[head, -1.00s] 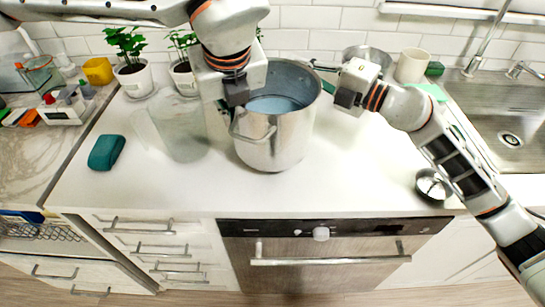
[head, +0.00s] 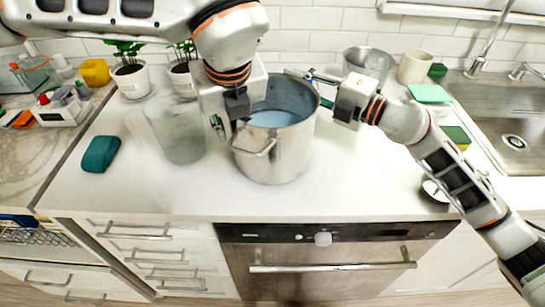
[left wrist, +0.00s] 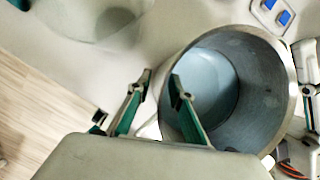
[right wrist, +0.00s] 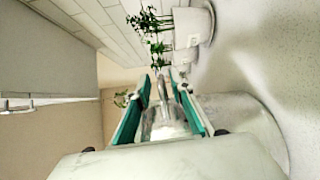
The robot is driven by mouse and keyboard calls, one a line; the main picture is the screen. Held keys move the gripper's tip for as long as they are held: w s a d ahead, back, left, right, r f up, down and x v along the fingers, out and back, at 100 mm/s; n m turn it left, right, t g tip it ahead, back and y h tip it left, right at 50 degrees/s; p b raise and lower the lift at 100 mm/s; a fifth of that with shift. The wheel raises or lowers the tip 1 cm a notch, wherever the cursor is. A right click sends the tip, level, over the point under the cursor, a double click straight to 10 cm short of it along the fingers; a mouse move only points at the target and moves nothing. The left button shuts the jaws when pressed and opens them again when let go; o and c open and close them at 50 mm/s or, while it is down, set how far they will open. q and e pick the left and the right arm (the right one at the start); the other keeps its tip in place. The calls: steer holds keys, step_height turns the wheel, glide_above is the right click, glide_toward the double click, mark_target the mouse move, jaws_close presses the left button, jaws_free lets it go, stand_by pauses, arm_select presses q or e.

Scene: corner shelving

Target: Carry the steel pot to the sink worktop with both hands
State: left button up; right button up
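The steel pot (head: 275,165) stands upright on the white counter, with a bluish inside and a loop handle (head: 256,148) on its front side. My left gripper (head: 228,122) is at the pot's left rim, pointing down. In the left wrist view its fingers (left wrist: 160,80) are apart, close to the pot's rim (left wrist: 172,115). My right gripper (head: 316,90) is at the right back of the rim, its fingers apart. In the right wrist view, a shiny metal part lies between its fingers (right wrist: 162,82); I cannot tell whether it is handle or rim. The sink (head: 500,110) is at the right.
A clear pitcher (head: 180,135) stands close left of the pot. A metal bowl (head: 368,62), a cream mug (head: 414,67) and a green board (head: 428,93) are at the back right. A teal sponge (head: 100,154) lies left. Counter in front of the pot is clear.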

arm_select(q)
steer(key=v, duration=1.2)
steer(key=shift+d, duration=0.1)
arm_select(e)
steer(key=shift+d, duration=0.15)
steer(key=v, duration=1.2)
steer(key=shift+r, duration=0.1)
